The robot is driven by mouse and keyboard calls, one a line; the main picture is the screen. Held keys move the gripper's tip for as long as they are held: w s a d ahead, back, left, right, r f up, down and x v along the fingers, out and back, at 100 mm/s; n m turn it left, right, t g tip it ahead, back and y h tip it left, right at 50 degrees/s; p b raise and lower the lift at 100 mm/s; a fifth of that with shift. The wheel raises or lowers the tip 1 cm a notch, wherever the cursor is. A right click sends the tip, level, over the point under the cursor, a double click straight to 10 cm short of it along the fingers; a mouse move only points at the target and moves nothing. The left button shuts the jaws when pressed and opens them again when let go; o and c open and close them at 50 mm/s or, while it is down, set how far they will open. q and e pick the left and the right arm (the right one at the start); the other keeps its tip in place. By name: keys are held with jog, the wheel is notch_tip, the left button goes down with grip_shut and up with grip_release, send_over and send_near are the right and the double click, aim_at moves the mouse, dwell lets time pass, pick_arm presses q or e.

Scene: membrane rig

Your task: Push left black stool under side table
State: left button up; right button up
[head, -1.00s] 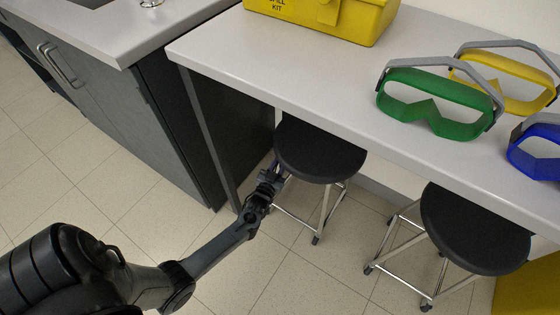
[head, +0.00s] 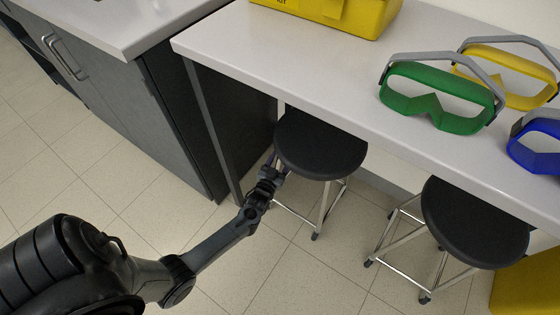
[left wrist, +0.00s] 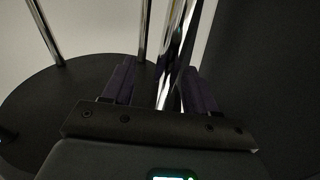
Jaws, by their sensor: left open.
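The left black stool (head: 320,145) stands upright with its round seat partly beneath the front edge of the side table (head: 290,60). Its chrome legs show below the seat. My left gripper (head: 277,168) is at the seat's left edge, low beside the stool's legs. In the left wrist view, the two dark fingers of the left gripper (left wrist: 160,85) are apart, with a chrome leg (left wrist: 172,60) seen between them. The black seat (left wrist: 60,110) fills the left side of that view. Whether the fingers touch the leg cannot be told. My right gripper is not in view.
A second black stool (head: 475,220) stands to the right, partly under the table. A dark cabinet (head: 175,120) stands close on the left. Green goggles (head: 440,95), yellow goggles (head: 510,85), blue goggles (head: 540,145) and a yellow kit box (head: 350,15) lie on the table. The tiled floor in front is clear.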

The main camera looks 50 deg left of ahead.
pick_arm(q)
jog(key=shift+s, duration=0.1)
jog(key=shift+s+d+r+p, duration=0.1)
jog(key=shift+s+d+p, duration=0.1)
jog(key=shift+s+p, duration=0.3)
jog(key=p+v, duration=0.4)
jog(key=v, duration=0.5)
jog(key=shift+s+d, duration=0.2)
jog(key=shift+s, duration=0.05)
